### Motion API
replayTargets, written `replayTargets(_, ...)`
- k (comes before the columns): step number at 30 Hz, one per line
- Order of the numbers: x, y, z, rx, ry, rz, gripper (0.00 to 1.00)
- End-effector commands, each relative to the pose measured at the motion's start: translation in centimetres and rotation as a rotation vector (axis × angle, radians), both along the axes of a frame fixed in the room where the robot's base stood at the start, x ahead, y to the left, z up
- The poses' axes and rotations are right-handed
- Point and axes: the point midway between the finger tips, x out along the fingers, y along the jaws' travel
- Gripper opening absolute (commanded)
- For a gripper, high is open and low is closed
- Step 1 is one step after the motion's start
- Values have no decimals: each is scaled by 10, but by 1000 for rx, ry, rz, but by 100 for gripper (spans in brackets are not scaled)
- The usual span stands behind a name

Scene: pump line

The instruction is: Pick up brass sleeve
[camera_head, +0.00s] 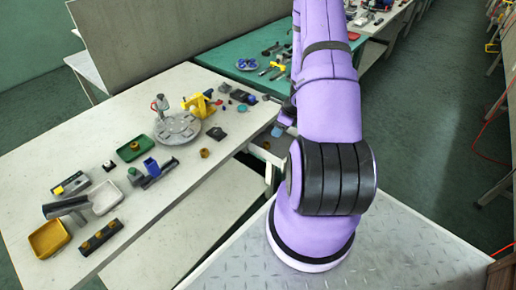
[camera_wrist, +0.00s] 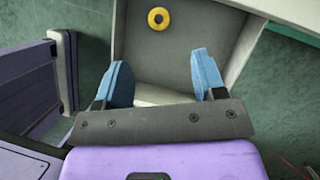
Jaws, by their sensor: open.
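A yellow brass ring that looks like the brass sleeve (camera_wrist: 158,18) lies on the floor of a grey open tray (camera_wrist: 180,50) in the wrist view, near the top edge. My gripper (camera_wrist: 163,78) is open, its two blue fingers spread and empty. The ring is beyond the fingertips, slightly left of the middle of the gap, and not touched. In the head view, a small brass piece (camera_head: 266,145) shows in a pale tray at the table's edge, just left of my arm. A similar brass ring (camera_head: 204,153) lies on the white table. My arm hides most of my gripper there.
The white table (camera_head: 150,215) holds a round grey plate (camera_head: 178,130), a yellow clamp-like part (camera_head: 200,104), a green tray (camera_head: 134,148) and a yellow tray (camera_head: 49,239). A green table (camera_head: 225,60) with tools stands behind. The tray's walls rise around the ring.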

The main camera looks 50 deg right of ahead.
Motion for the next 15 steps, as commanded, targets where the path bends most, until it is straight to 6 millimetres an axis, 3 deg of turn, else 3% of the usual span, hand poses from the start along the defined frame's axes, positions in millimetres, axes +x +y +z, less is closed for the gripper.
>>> replayTargets(9,12,7,-38,4,3,-5,64)
replayTargets(15,17,9,-52,2,2,-4,64)
